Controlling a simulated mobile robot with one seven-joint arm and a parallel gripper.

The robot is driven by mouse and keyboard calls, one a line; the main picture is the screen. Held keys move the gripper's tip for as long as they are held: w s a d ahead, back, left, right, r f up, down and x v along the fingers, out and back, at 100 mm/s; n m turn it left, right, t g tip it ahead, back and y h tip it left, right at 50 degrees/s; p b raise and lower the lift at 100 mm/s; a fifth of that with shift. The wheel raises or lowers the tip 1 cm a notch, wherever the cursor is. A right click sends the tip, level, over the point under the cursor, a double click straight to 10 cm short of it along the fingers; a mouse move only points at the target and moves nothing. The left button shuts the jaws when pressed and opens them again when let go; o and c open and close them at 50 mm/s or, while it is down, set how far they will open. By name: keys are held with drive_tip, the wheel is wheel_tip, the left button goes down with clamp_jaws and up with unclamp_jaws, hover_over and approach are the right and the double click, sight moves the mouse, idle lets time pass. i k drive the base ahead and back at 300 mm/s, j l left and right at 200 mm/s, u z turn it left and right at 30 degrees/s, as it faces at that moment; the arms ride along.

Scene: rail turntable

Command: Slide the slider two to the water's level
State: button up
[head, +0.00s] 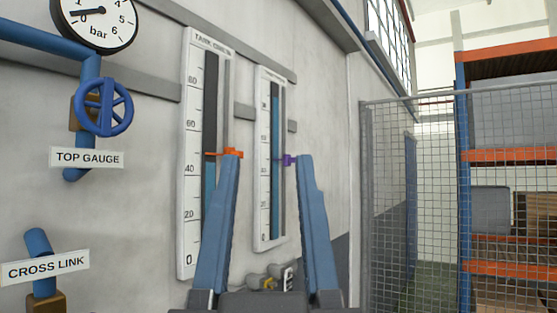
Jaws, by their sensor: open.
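Two tall white level gauges hang on the wall. The left gauge (193,150) has a dark tube with blue water (208,185) in its lower part and an orange slider (218,153) near the water's top. The right gauge (262,150) has blue water (276,125) reaching near the top of its tube. Its purple slider (289,160) sits well below that water level, around mid-height. My gripper (267,156) is open and empty, its blue fingers pointing up. The left fingertip overlaps the orange slider's edge in view, the right one the purple slider's. I cannot tell whether either touches.
A blue handwheel valve (104,107), a bar dial (95,20) and blue pipes are on the wall at left, with signs TOP GAUGE (87,158) and CROSS LINK (46,267). A wire mesh fence (405,200) and orange-blue shelving (462,150) stand at right.

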sight(288, 159)
drive_tip(key=i+l+u, duration=0.1)
drive_tip(key=i+l, duration=0.2)
drive_tip(key=i+l+u, duration=0.1)
drive_tip(key=i+l, duration=0.6)
drive_tip(key=i+l+u, duration=0.15)
drive_tip(key=i+l, duration=0.2)
drive_tip(key=i+l+u, duration=0.1)
drive_tip(key=i+l, duration=0.2)
drive_tip(key=i+l+u, duration=0.1)
drive_tip(key=i+l, duration=0.2)
drive_tip(key=l, duration=0.2)
drive_tip(key=i+l, duration=0.25)
drive_tip(key=l, duration=0.2)
drive_tip(key=i+l+u, duration=0.15)
drive_tip(key=i+l, duration=0.15)
drive_tip(key=l, duration=0.15)
